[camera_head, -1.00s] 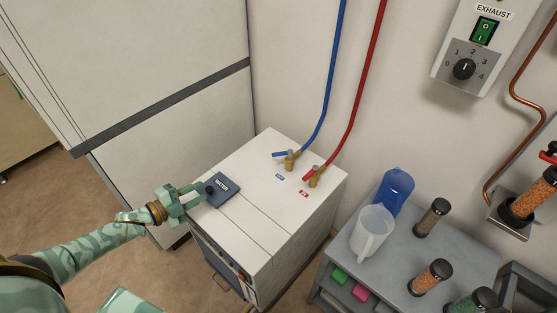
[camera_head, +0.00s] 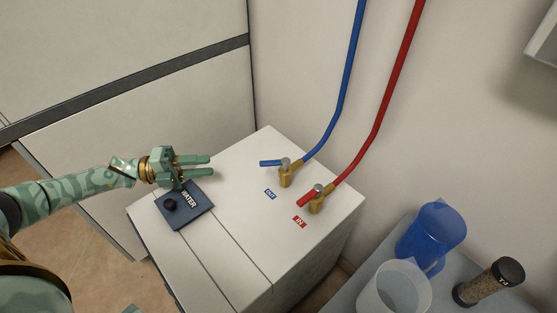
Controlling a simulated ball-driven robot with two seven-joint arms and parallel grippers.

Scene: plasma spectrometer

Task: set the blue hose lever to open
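The blue hose lever (camera_head: 270,163) sits on a brass valve (camera_head: 286,174) on top of the white box-shaped unit (camera_head: 254,226). The lever points left, away from the blue hose (camera_head: 347,82). A blue OUT label (camera_head: 270,194) lies in front of this valve. My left gripper (camera_head: 210,166) is left of the lever, above the dark WATER lid (camera_head: 184,206). Its two fingers point right toward the lever, apart from each other with nothing between them. A clear gap separates the fingertips from the lever. My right gripper is not in view.
A red lever (camera_head: 308,198) on a second brass valve with a red hose (camera_head: 391,82) stands just right of the blue one. A blue jug (camera_head: 432,233), a clear jug (camera_head: 396,288) and a dark-capped jar (camera_head: 489,282) stand at the lower right. A wall rises behind.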

